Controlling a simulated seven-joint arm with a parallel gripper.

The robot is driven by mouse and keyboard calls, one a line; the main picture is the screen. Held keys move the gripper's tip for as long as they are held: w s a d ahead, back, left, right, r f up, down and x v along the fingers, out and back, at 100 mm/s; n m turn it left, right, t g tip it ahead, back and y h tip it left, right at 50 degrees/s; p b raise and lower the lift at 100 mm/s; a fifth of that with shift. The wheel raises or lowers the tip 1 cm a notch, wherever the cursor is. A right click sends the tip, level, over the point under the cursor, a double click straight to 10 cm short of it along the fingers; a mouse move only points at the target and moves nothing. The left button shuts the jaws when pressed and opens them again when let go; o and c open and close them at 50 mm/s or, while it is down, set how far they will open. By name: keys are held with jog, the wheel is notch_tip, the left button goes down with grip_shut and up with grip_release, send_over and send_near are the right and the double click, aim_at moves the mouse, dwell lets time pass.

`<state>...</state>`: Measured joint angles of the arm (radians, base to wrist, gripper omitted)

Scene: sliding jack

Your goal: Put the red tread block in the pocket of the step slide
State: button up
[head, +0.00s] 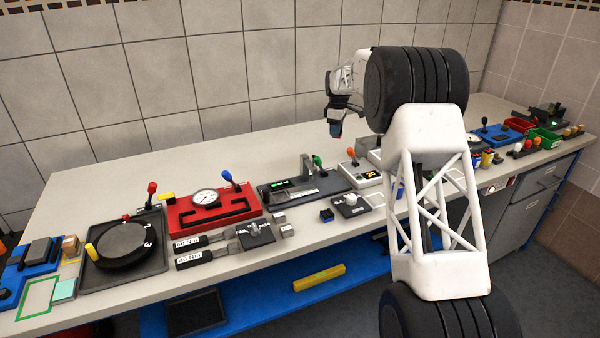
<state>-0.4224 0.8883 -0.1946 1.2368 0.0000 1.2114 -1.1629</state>
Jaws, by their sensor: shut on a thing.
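My gripper (337,122) is at the end of my white arm, raised above the back part of the bench, right of the picture's middle. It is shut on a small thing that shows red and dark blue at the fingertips. The red part appears to be the red tread block, though it is small and mostly covered by the fingers. A dark grey device (330,185) with a green display, an upright post and a long flat base stands on the bench below and left of my gripper. I cannot tell which part is the step slide or its pocket.
A red unit (182,222) with a round gauge and a black turntable (125,243) stand to the left. Red and green bins (546,137) are at the far right. My arm hides part of the bench.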

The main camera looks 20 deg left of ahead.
jog(key=s+a+n, duration=0.2)
jog(key=s+a, duration=0.3)
jog(key=s, duration=0.4)
jog(key=s+a+n, duration=0.1)
jog(key=s+a, duration=0.5)
jog(key=s, duration=0.4)
jog(key=s+d+f+n, duration=0.1)
jog(key=s+d, duration=0.3)
jog(key=s, duration=0.5)
jog(key=s+d+n, duration=0.3)
jog(key=s, duration=0.6)
jog(key=s+d+f+n, duration=0.1)
jog(key=s+d, duration=0.3)
jog(key=s, duration=0.5)
jog(key=shift+s+d+f+n, duration=0.2)
jog(key=shift+d+f+n, duration=0.15)
jog(key=shift+n, duration=0.05)
send_over(279, 198)
jog(key=shift+w+f, duration=0.1)
jog(key=shift+f, duration=0.65)
jog(key=shift+f, duration=0.1)
jog(key=shift+f, duration=1.7)
jog(key=shift+f, duration=0.15)
